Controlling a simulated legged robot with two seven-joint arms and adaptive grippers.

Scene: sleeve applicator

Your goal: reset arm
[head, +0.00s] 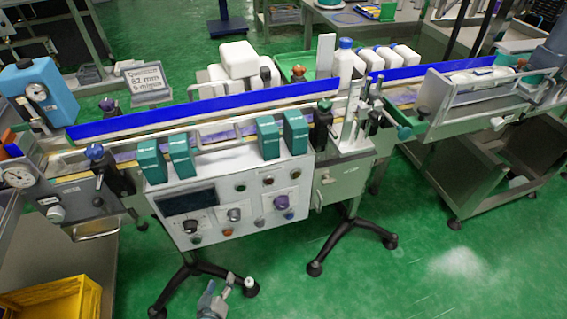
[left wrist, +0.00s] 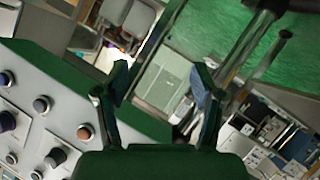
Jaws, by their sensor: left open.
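My left gripper (head: 218,297) shows small at the bottom edge of the head view, low in front of the machine. In the left wrist view its two fingers (left wrist: 160,85) stand apart with nothing between them. The sleeve applicator (head: 240,195) stands ahead, with a white control panel of knobs and buttons. Part of that panel (left wrist: 35,115) shows tilted at the left of the wrist view. I cannot tell how far the gripper is from it. My right gripper is in neither view.
A yellow crate (head: 52,298) stands at the lower left. Black stand feet (head: 340,240) spread under the machine. White bottles (head: 345,62) stand behind the blue rail (head: 210,105). A metal side table (head: 480,175) is at the right. The green floor is open at the lower right.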

